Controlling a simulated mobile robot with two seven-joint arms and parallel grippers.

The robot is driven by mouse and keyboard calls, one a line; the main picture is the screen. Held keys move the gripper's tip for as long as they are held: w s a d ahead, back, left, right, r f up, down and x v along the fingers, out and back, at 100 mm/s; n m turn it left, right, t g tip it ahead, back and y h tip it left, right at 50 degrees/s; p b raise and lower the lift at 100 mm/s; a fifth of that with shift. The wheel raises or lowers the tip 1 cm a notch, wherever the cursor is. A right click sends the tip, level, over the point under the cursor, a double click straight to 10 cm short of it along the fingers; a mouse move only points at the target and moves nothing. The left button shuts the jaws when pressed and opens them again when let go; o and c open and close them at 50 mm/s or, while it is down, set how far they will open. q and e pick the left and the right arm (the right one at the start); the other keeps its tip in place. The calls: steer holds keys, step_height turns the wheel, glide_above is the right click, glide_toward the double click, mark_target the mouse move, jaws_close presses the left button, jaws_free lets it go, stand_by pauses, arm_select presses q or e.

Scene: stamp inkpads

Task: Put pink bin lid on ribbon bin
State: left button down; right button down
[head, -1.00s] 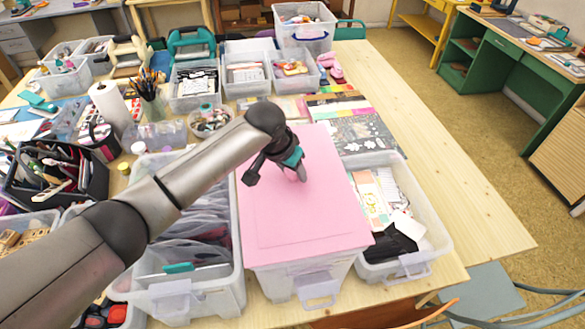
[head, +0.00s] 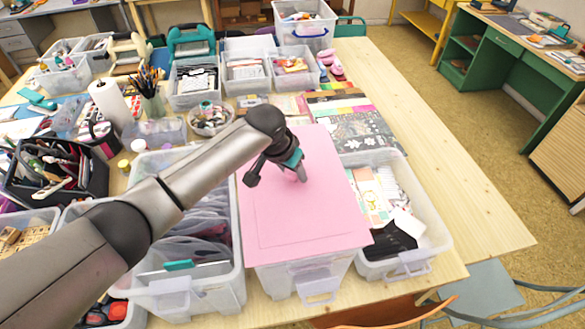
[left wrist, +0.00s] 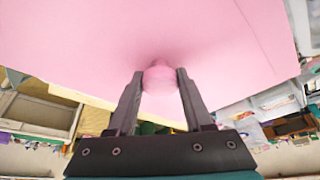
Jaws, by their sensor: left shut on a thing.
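The pink bin lid (head: 300,210) is a flat square sheet lying over the top of a translucent bin (head: 300,280) near the table's front edge. The lid hides what is inside that bin, so I cannot tell whether it holds ribbon. My left gripper (head: 298,170) reaches down to the middle of the lid. In the left wrist view, my left gripper (left wrist: 160,75) is shut on the lid's round pink knob (left wrist: 160,82). Whether the lid fully touches the rim is hard to tell. My right gripper is not in view.
An open bin of grey packets (head: 190,295) stands close on the left. An open bin of papers (head: 435,245) stands close on the right. Several small bins and paper sheets (head: 355,130) lie behind. The table's right side (head: 440,160) is clear.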

arm_select(q)
steer(key=shift+c, duration=1.1)
jaws_free()
step_height(320, 180, up, 6)
steer(key=p, duration=0.5)
steer(key=shift+f+p, duration=0.25)
steer(key=shift+p, duration=0.1)
steer(key=shift+r, duration=1.25)
